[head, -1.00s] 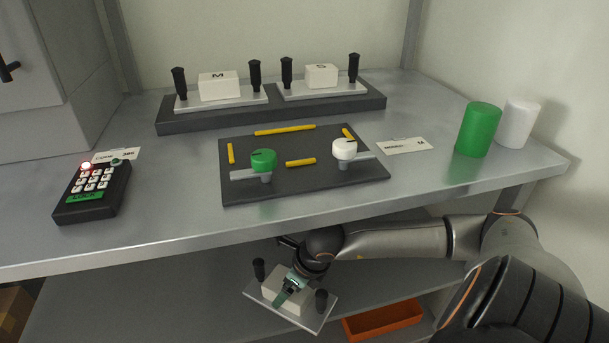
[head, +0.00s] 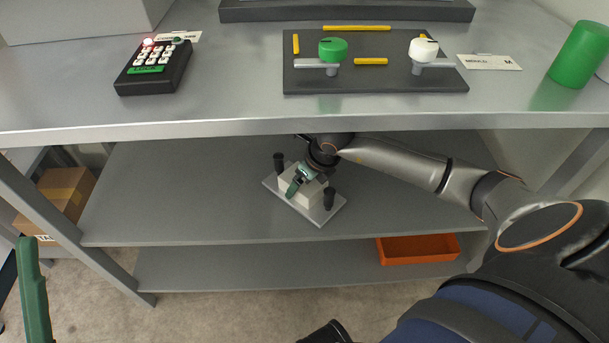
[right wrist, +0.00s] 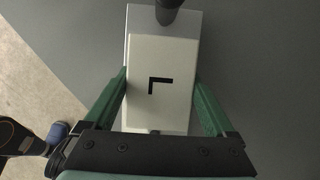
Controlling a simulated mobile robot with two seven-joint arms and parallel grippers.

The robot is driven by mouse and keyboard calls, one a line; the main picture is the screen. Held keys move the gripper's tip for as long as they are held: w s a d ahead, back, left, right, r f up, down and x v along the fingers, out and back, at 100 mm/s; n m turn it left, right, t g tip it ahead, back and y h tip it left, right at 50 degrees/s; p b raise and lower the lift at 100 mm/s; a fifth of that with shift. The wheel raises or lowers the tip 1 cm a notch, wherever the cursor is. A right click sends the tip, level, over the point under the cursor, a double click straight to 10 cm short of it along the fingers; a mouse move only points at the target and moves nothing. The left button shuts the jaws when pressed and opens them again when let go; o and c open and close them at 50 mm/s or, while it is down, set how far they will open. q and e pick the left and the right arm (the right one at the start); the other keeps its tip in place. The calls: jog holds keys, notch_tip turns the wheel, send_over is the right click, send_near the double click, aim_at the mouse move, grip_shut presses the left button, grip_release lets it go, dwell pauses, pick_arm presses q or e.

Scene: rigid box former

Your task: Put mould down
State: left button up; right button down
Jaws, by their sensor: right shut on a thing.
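The mould is a white block on a pale metal plate with two upright black handles. It shows below the worktop in the head view (head: 322,213). In the right wrist view, the white block (right wrist: 150,105) carries a black L-shaped mark. My right gripper (head: 294,187) is shut on the block, with a green finger along each side. The mould is over the middle shelf (head: 190,205); I cannot tell whether its plate touches it. A green finger-like part, apparently of my left gripper (head: 36,300), shows at the lower left edge, cut off by the frame.
The worktop edge (head: 240,127) runs above my right arm. A dark board with knobs (head: 375,78) and a keypad (head: 153,68) are on the worktop. An orange tray (head: 418,250) is on the bottom shelf. The middle shelf is bare left of the mould.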

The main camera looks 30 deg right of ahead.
jog(key=shift+w+f, duration=0.15)
jog(key=shift+f, duration=0.1)
pick_arm(q)
jog(key=shift+f, duration=0.25)
pick_arm(e)
jog(key=shift+c, duration=0.7)
grip_release()
jog(key=shift+f, duration=0.2)
jog(key=shift+o, duration=0.7)
jog(key=shift+r, duration=0.1)
